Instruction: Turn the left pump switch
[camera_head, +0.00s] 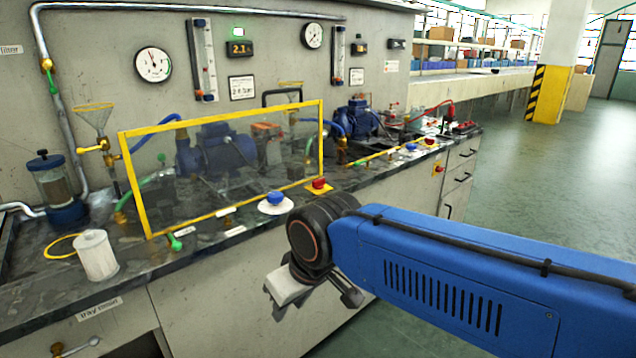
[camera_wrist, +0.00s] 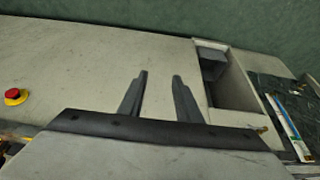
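A blue knob on a round white base (camera_head: 275,201) sits on the counter's front edge, before the left pump. It looks like the left pump switch; its turn position is too small to tell. The left blue pump (camera_head: 222,148) stands behind a clear guard. My gripper (camera_wrist: 160,75) is open, with nothing between its two dark fingers in the wrist view. In the head view, my gripper (camera_head: 305,296) hangs below and right of the knob, in front of the cabinet, apart from it. I cannot make out the blue knob in the wrist view.
A red button on a yellow base (camera_head: 319,186) sits right of the knob; a red button (camera_wrist: 14,95) shows in the wrist view. The yellow-framed guard (camera_head: 146,210) stands behind. A white cup (camera_head: 97,256) is at left. Open floor (camera_head: 540,170) lies to the right.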

